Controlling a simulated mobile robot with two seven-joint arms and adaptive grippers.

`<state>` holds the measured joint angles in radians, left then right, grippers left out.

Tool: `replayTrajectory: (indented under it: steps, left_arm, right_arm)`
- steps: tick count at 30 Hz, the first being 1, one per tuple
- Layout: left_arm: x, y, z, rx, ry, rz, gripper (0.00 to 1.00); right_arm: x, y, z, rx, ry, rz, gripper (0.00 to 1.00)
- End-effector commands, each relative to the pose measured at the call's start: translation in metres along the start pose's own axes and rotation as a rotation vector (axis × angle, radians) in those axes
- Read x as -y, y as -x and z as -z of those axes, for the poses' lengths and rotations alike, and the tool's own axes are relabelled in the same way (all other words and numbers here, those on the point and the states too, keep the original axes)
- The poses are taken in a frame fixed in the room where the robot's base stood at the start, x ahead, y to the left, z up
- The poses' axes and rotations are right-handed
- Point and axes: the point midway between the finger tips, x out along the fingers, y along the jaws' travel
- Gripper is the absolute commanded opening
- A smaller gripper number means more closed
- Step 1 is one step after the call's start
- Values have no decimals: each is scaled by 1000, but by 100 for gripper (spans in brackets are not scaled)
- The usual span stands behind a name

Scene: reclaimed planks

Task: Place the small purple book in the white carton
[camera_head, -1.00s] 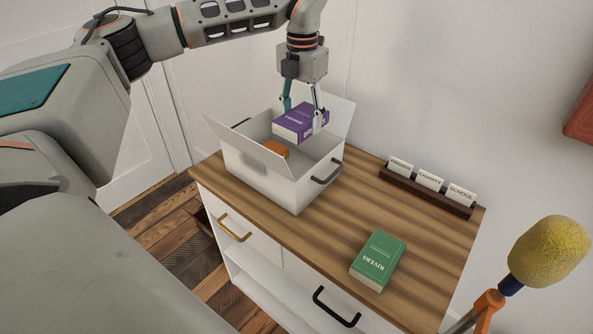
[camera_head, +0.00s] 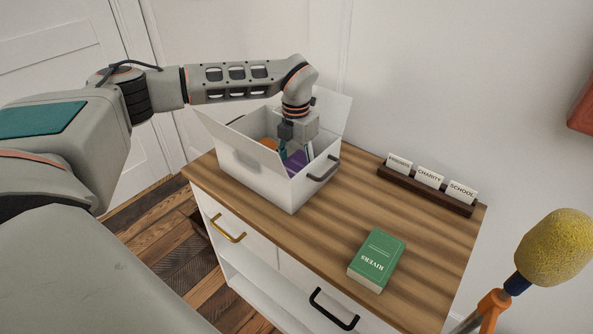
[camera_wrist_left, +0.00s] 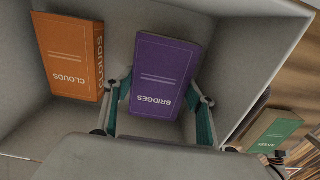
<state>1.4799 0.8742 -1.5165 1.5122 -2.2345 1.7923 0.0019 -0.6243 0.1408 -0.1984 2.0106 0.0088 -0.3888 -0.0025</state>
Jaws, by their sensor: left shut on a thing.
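The small purple book (camera_head: 295,161), titled "BRIDGES", is inside the white carton (camera_head: 262,178), partly hidden by my gripper and the carton's front wall. In the left wrist view the purple book (camera_wrist_left: 162,75) lies between the two teal fingers. My left gripper (camera_head: 296,152) reaches down into the carton and is shut on the book; its fingertips also show in the left wrist view (camera_wrist_left: 158,105). Whether the book touches the carton floor is unclear. My right gripper is not in view.
An orange book (camera_wrist_left: 72,56), titled "CLOUDS", is in the carton beside the purple one. A green book (camera_head: 376,259) lies on the wooden cabinet top (camera_head: 325,225). A dark holder with labelled cards (camera_head: 429,178) stands along the back. A yellow-headed object (camera_head: 553,247) is at right.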

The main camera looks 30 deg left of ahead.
Motion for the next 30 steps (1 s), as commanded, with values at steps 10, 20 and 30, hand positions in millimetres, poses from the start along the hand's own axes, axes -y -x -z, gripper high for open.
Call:
replayTrajectory:
  steps: [10,20,30]
  left_arm:
    - [0,-14,0,1,0,0,29]
    - [0,-17,0,0,0,0,62]
    - [0,-2,-1,3,0,-1,62]
  right_arm:
    - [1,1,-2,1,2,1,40]
    - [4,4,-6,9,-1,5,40]
    - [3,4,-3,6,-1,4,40]
